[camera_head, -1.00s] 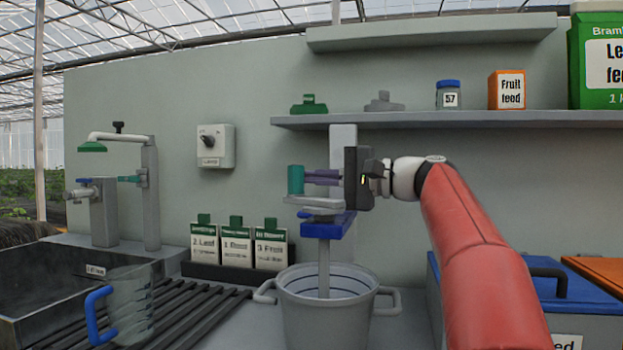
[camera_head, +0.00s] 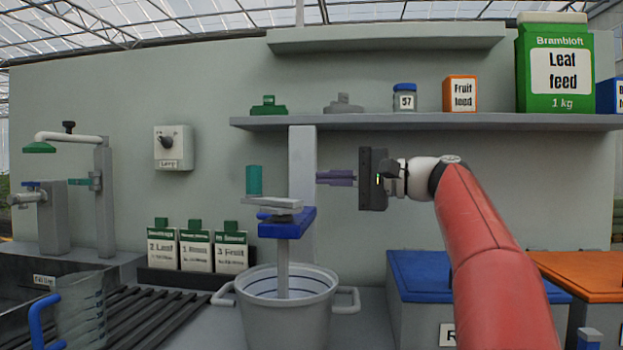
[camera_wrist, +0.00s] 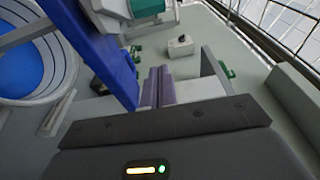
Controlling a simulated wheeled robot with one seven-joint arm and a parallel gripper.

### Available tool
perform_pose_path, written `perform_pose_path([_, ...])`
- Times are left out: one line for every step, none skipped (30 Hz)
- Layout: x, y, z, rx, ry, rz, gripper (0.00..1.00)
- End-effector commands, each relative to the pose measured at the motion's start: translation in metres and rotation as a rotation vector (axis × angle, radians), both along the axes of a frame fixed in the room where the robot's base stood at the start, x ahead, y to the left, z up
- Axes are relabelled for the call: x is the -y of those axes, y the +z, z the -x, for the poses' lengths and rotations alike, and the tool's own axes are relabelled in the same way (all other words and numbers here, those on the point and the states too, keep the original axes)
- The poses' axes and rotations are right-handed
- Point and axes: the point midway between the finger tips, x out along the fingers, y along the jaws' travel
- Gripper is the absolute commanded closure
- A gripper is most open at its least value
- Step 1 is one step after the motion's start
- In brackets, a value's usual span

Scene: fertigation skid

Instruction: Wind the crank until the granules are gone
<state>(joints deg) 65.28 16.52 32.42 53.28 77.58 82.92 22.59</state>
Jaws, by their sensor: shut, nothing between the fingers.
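The crank has an upright green handle (camera_head: 254,181) on a grey crank arm (camera_head: 276,204), which points left over a blue bracket (camera_head: 286,224). A grey stirring shaft (camera_head: 283,265) runs down from it into a grey two-handled pot (camera_head: 285,318). My gripper (camera_head: 320,178) is right of the handle, apart from it, with its purple fingers shut and empty. The wrist view shows the fingers (camera_wrist: 158,86) together beside the blue bracket (camera_wrist: 92,52). The pot (camera_wrist: 66,72) shows partly there, with a blue surface inside; I cannot make out granules.
A grey post (camera_head: 302,165) stands behind the crank. A shelf (camera_head: 420,122) with jars and boxes runs above my gripper. Blue-lidded (camera_head: 425,270) and orange-lidded (camera_head: 575,268) bins stand at right. A clear jug (camera_head: 82,312) stands at left. Open space lies between handle and fingers.

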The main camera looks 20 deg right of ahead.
Motion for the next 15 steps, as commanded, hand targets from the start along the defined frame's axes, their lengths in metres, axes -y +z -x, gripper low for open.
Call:
perform_pose_path([-0.007,0.001,-0.006,0.0,0.003,0.0,1.0])
perform_pose_path([-0.012,0.001,-0.01,-0.001,0.005,-0.001,1.0])
perform_pose_path([-0.017,0.002,-0.016,0.0,0.005,-0.001,1.0])
perform_pose_path([-0.022,0.002,-0.02,-0.001,0.006,-0.001,1.0])
perform_pose_path([-0.027,0.002,-0.025,-0.001,0.006,-0.001,1.0])
perform_pose_path([-0.033,0.002,-0.032,-0.001,0.006,-0.001,1.0])
perform_pose_path([-0.038,0.003,-0.036,-0.001,0.006,-0.002,1.0])
perform_pose_path([-0.043,0.002,-0.041,-0.001,0.006,-0.001,1.0])
perform_pose_path([-0.049,0.002,-0.047,-0.001,0.006,-0.001,1.0])
perform_pose_path([-0.054,0.003,-0.052,-0.001,0.007,-0.001,1.0])
perform_pose_path([-0.058,0.003,-0.056,0.0,0.006,-0.001,1.0])
perform_pose_path([-0.063,0.002,-0.061,0.0,0.005,0.0,1.0])
perform_pose_path([-0.067,0.0,-0.058,0.001,0.002,0.004,1.0])
perform_pose_path([-0.071,-0.001,-0.054,0.001,0.0,0.004,1.0])
perform_pose_path([-0.076,-0.001,-0.051,0.001,-0.001,0.004,1.0])
